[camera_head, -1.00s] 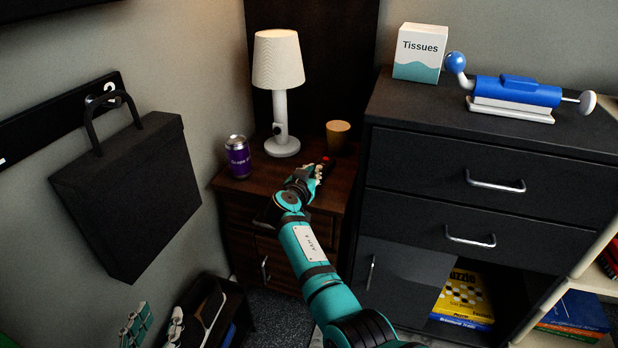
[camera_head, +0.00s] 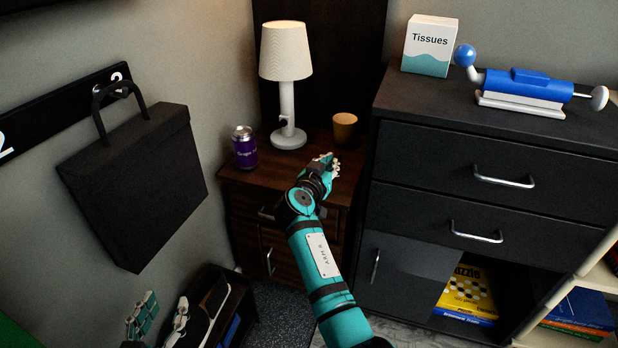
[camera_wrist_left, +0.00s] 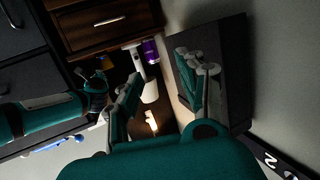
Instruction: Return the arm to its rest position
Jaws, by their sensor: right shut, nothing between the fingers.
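My right arm is teal with dark joints and reaches up from the bottom middle of the head view. Its gripper (camera_head: 328,164) is shut and empty, over the front right of the brown nightstand (camera_head: 238,184), just in front of the wooden cup (camera_head: 344,130). I cannot tell whether it touches the top. My left gripper (camera_head: 160,314) shows at the bottom left of the head view, below the hanging black bag. In the left wrist view its fingers (camera_wrist_left: 160,92) are spread apart, with nothing held between them.
A lamp (camera_head: 286,90) and a purple can (camera_head: 244,148) stand on the nightstand. A black dresser (camera_head: 480,150) stands right of it, bearing a tissue box (camera_head: 430,46) and a blue device (camera_head: 526,86). A black bag (camera_head: 136,186) hangs on the left wall.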

